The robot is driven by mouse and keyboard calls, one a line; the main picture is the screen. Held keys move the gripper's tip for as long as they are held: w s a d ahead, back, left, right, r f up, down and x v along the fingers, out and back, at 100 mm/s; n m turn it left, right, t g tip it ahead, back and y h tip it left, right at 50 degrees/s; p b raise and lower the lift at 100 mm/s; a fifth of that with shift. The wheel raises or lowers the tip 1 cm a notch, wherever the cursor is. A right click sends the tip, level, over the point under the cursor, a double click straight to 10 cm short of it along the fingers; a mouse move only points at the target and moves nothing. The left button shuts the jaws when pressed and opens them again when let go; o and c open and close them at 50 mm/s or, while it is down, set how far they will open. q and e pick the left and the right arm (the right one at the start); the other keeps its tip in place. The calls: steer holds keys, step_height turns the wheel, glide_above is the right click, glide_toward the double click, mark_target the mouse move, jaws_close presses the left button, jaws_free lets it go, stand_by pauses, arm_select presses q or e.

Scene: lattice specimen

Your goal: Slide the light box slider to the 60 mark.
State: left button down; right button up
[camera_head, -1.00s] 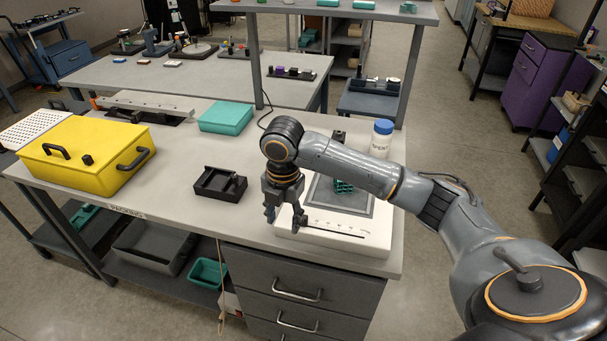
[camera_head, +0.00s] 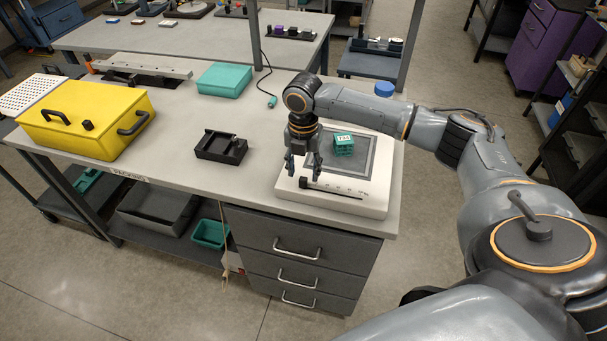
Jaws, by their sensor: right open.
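The light box (camera_head: 376,203) is a white, low box with a grey panel on top, on the near right of the workbench. A dark slot with small scale marks runs along its front edge. The small dark slider knob (camera_head: 303,182) appears to be at the slot's left end; the mark numbers are too small to read. A green lattice block (camera_head: 343,146) with a white label sits on the panel. My right gripper (camera_head: 303,170) points down, open, with its fingers around or just above the slot's left end; contact cannot be told. My left gripper is out of view.
A black tray-like fixture (camera_head: 221,147) stands left of the light box. A yellow case (camera_head: 88,120), a teal box (camera_head: 224,79) and a cable (camera_head: 266,85) lie farther off. A blue-capped bottle (camera_head: 384,89) is mostly hidden behind my right arm. The bench between is clear.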

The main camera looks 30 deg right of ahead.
mark_target(303, 179)
steer(key=shift+f, duration=1.9)
